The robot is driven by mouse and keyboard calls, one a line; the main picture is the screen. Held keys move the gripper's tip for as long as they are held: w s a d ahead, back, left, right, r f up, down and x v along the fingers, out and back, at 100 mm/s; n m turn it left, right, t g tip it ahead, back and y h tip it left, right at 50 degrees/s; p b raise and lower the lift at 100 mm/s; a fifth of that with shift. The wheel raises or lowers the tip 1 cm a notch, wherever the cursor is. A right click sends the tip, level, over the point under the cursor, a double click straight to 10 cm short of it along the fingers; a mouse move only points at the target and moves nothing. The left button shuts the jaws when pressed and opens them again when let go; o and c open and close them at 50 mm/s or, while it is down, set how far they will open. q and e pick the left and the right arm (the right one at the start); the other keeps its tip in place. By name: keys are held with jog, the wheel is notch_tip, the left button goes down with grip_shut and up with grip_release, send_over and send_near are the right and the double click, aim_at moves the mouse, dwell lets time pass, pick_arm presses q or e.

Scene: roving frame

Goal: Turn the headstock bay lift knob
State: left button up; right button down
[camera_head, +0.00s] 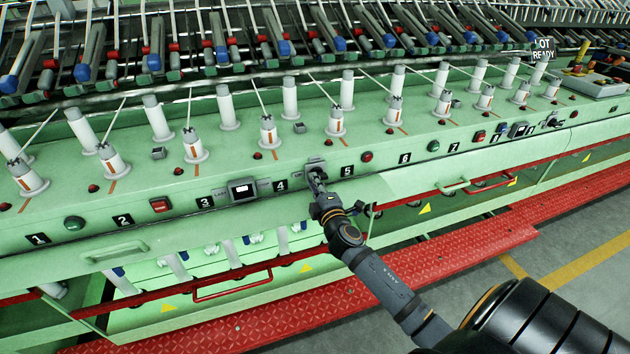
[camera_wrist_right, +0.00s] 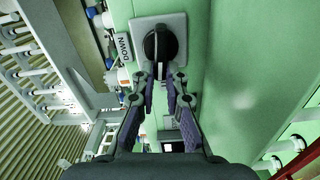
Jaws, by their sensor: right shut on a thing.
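The lift knob (camera_wrist_right: 160,43) is a black rotary handle on a grey square plate (camera_wrist_right: 176,24) in the right wrist view. A label reading "DOWN" (camera_wrist_right: 123,50) sits left of the plate. In the head view the plate (camera_head: 315,164) is on the green machine front between numbers 4 and 5, and my gripper largely hides the knob. My right gripper (camera_wrist_right: 161,78) is shut on the lower part of the knob, one finger on each side; it also shows in the head view (camera_head: 317,182). My left gripper is in neither view.
The green rail (camera_head: 225,180) carries several white bobbins, buttons and a small display (camera_head: 243,189). A red handle (camera_head: 232,284) and red footboard (camera_head: 300,310) lie below.

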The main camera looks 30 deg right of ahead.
jog(key=shift+f+n, duration=0.15)
jog(key=shift+n, duration=0.45)
jog(key=c, duration=1.4)
grip_release()
jog(key=v, duration=1.2)
jog(key=shift+f, duration=0.1)
